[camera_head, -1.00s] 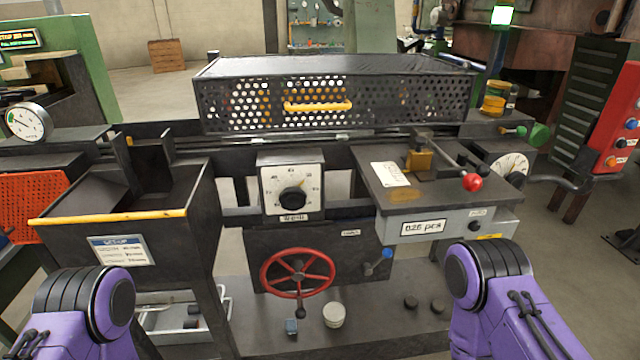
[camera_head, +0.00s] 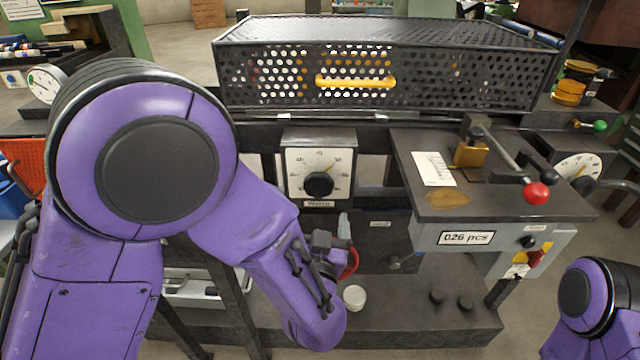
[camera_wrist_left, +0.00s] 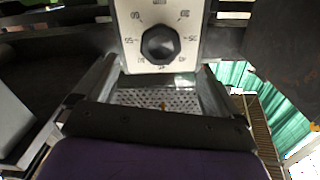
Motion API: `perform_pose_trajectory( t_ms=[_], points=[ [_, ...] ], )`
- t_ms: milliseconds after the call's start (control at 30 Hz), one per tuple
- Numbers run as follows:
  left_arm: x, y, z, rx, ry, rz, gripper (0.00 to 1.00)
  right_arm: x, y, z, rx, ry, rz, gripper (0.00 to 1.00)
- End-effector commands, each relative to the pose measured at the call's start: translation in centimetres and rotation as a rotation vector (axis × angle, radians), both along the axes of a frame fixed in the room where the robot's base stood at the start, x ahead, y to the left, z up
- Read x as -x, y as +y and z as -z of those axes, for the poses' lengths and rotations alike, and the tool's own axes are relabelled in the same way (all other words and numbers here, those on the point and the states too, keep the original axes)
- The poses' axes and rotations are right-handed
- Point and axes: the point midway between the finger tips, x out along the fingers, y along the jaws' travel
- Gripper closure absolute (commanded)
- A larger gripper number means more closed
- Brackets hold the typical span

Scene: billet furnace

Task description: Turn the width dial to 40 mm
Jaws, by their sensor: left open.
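The width dial is a black knob (camera_head: 319,185) on a white scale plate (camera_head: 296,160) at the middle of the machine. A small yellow mark shows up and right of the knob; I cannot read the set value. The left wrist view shows the knob (camera_wrist_left: 160,45) upside down at the top, with the scale numbers too blurred to read surely. My left gripper (camera_head: 343,228) is just below and right of the dial, apart from the knob, pointing up. Its jaws (camera_wrist_left: 157,75) stand open and empty in the wrist view. My right gripper is out of view.
The mesh guard with a yellow handle (camera_head: 355,82) is above the dial. The red handwheel (camera_head: 350,262) is mostly hidden behind my left arm. A counter box (camera_head: 467,238) and a red-knobbed lever (camera_head: 537,193) are to the right. A white round pot (camera_head: 354,297) stands below.

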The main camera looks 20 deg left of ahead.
Motion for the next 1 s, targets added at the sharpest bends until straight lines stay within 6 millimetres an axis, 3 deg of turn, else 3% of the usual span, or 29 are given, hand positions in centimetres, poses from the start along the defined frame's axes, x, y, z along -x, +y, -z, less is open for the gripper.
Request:
perform_pose_trajectory(
  t_ms=[500, 867, 1000],
  points=[
    [-9.0, 2.6, -0.5, -0.006, -0.008, -0.006, 0.04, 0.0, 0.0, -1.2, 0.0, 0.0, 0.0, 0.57],
    [-10.0, 2.9, -0.4, -0.008, -0.008, -0.003, 0.04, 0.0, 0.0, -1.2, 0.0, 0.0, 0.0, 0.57],
    [-10.0, 2.9, -0.4, -0.009, -0.008, -0.004, 0.46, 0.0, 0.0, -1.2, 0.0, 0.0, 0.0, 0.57]
  ],
)
